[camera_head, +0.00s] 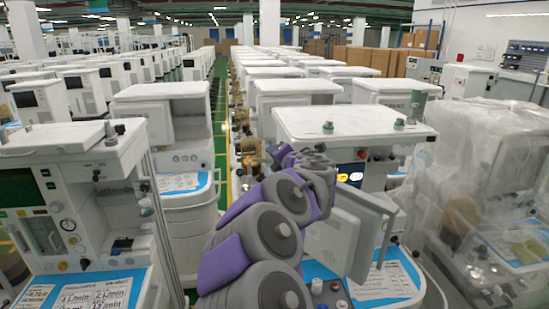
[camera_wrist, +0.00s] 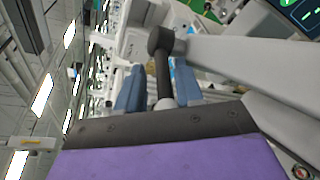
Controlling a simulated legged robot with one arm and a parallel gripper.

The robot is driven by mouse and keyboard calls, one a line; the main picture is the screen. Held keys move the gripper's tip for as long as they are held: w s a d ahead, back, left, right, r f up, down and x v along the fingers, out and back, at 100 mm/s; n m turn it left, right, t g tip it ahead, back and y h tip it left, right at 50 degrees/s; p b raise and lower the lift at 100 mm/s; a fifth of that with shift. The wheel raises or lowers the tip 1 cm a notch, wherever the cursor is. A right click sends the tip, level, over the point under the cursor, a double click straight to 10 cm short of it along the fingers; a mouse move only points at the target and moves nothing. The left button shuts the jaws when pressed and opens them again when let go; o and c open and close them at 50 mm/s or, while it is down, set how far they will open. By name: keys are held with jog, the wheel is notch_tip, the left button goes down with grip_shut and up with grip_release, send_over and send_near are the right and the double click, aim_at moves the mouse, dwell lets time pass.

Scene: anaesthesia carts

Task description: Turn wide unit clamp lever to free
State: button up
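In the wrist view, a dark lever (camera_wrist: 163,72) with a thick rounded end stands beside a long pale grey bar (camera_wrist: 240,62). I cannot tell for certain that it is the wide unit's clamp lever. My gripper (camera_wrist: 158,72) shows two blue-grey fingers spread apart, one on each side of the dark lever in the picture. Contact with the lever cannot be made out. In the head view, my purple and grey arm reaches to the wide white cart (camera_head: 350,124) in the middle, and covers its left front. The lever and gripper fingers are not clearly visible there.
A grey panel (camera_head: 345,240) stands out from the middle cart, right of my arm. A white cart (camera_head: 60,155) stands at the left, and a plastic-wrapped cart (camera_head: 480,170) at the right. A green-floored aisle (camera_head: 220,115) runs back between the rows.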

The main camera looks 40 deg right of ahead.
jog(key=shift+s+d+f, duration=0.1)
jog(key=shift+s+f, duration=0.1)
jog(key=shift+s, duration=0.05)
dwell(0.3)
